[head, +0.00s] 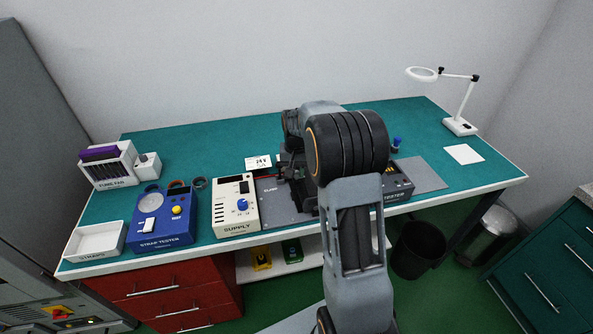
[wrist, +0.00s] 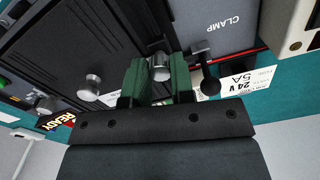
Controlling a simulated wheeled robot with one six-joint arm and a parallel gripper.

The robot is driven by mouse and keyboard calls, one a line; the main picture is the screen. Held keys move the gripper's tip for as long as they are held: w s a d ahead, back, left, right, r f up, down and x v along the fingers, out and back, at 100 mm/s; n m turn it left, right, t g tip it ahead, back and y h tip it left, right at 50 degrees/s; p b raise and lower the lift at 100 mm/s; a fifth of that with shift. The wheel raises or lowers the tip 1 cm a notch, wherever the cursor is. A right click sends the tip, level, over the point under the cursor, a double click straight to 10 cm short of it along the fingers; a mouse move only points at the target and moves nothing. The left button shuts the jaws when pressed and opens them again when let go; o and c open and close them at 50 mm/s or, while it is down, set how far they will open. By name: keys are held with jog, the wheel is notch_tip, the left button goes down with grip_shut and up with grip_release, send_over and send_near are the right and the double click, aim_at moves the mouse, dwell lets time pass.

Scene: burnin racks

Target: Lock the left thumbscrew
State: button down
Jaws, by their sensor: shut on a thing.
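The left thumbscrew (wrist: 160,68) is a silver knurled knob on the front of a dark fixture (wrist: 105,40). In the wrist view my gripper (wrist: 159,76) has its two green fingers on either side of the knob, shut on it. A second silver thumbscrew (wrist: 91,86) stands apart to the left in the wrist view, untouched. In the head view my arm hides the gripper and most of the fixture. The knob's turn position cannot be told.
A black ball-ended lever (wrist: 207,87) stands close beside the fingers, by the grey CLAMP plate (wrist: 225,25). A 24 V card (head: 258,163) lies behind. The supply box (head: 235,207) and blue strap tester (head: 162,220) stand to the left; a lamp (head: 459,126) is far right.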

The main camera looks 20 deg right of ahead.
jog(key=c, duration=1)
grip_release()
notch_tip(320, 180, up, 14)
jog(key=shift+f, duration=0.1)
jog(key=n, duration=0.1)
send_near(296, 172)
jog(key=s, duration=0.2)
jog(key=s+a+n+t, duration=0.1)
jog(key=s+a, duration=0.2)
jog(key=s, duration=0.3)
jog(key=s+a+n+t, duration=0.1)
jog(key=s+a, duration=0.3)
jog(key=s, duration=0.3)
jog(key=s+a+n+t, duration=0.2)
jog(key=s+a, duration=0.1)
jog(key=s, duration=0.4)
jog(key=shift+a, duration=0.25)
jog(key=shift+c, duration=0.4)
